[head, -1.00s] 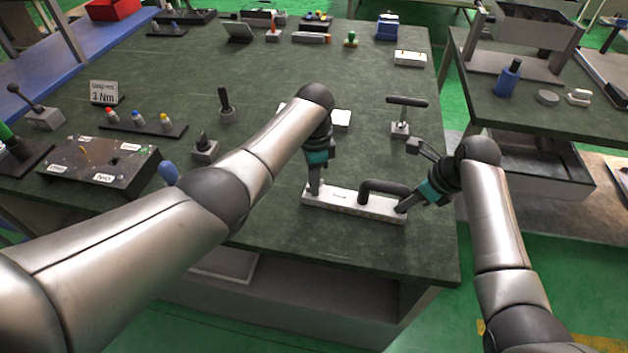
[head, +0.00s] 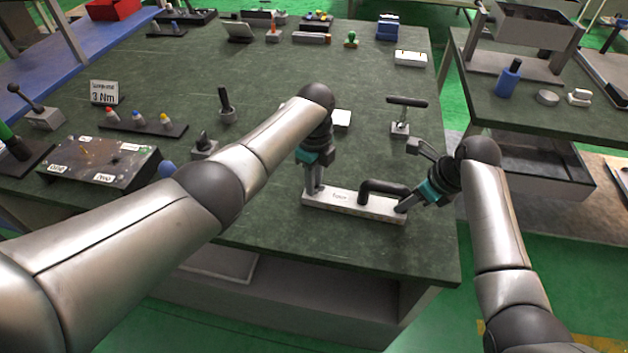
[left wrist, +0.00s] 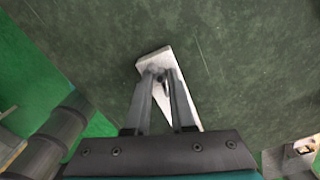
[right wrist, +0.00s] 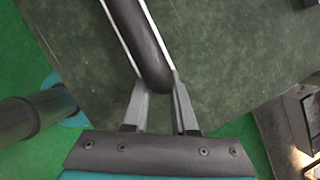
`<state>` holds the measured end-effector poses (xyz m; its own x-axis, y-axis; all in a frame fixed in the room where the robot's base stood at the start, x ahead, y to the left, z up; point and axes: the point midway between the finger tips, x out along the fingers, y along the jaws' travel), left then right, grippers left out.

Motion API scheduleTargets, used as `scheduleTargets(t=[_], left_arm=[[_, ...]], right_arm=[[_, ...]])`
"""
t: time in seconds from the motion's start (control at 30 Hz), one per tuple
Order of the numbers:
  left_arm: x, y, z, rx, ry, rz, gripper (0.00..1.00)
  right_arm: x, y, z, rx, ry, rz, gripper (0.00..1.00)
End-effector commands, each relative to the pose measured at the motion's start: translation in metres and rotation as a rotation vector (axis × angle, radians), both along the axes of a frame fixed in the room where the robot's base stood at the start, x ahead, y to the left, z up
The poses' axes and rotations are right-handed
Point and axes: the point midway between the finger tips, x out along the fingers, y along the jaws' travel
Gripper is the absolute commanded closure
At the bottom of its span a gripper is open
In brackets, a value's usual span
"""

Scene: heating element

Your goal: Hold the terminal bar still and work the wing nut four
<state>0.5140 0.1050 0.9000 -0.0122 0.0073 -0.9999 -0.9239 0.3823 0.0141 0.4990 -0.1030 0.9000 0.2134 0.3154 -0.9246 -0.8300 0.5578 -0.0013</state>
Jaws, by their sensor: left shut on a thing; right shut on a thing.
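The terminal bar (head: 352,203) is a long white bar lying near the front edge of the table, with a small label and a dark arched handle (head: 384,186) on its right half. My left gripper (head: 314,192) points down at the bar's left end. In the left wrist view its fingertips (left wrist: 161,77) are shut on a small dark part, apparently the wing nut, mostly hidden between them. My right gripper (head: 402,206) comes in at a slant at the bar's right end. In the right wrist view its fingers (right wrist: 158,82) are shut around the handle's near end.
A T-handled tool (head: 405,102) stands behind the bar. A dark box with labels (head: 100,160) and a sign (head: 103,92) reading "3 Nm" stand at the left. My left arm crosses the table's front. The table right of the bar is clear.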

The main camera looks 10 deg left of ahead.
Motion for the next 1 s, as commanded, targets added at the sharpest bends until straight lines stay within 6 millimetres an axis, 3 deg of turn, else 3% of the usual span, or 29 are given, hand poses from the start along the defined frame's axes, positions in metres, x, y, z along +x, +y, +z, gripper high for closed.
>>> scheduleTargets(t=[0.03, 0.7, 0.73, 1.0], left_arm=[[-0.0016, -0.0078, 0.0, -0.017, 0.004, -0.025, 1.0], [-0.0017, -0.0082, 0.0001, -0.019, 0.004, -0.086, 1.0], [-0.0017, -0.0082, 0.0001, -0.019, 0.004, -0.086, 0.77], [-0.001, -0.0055, 0.0003, -0.014, 0.003, -0.082, 0.47]], right_arm=[[-0.0006, 0.0068, 0.0007, 0.012, 0.0, 0.008, 1.0], [-0.0006, 0.0068, 0.0007, 0.013, 0.0, 0.007, 1.0], [-0.0006, 0.0068, 0.0007, 0.013, 0.0, 0.007, 1.0], [-0.0001, 0.0042, 0.0009, 0.009, -0.001, 0.004, 1.0]])
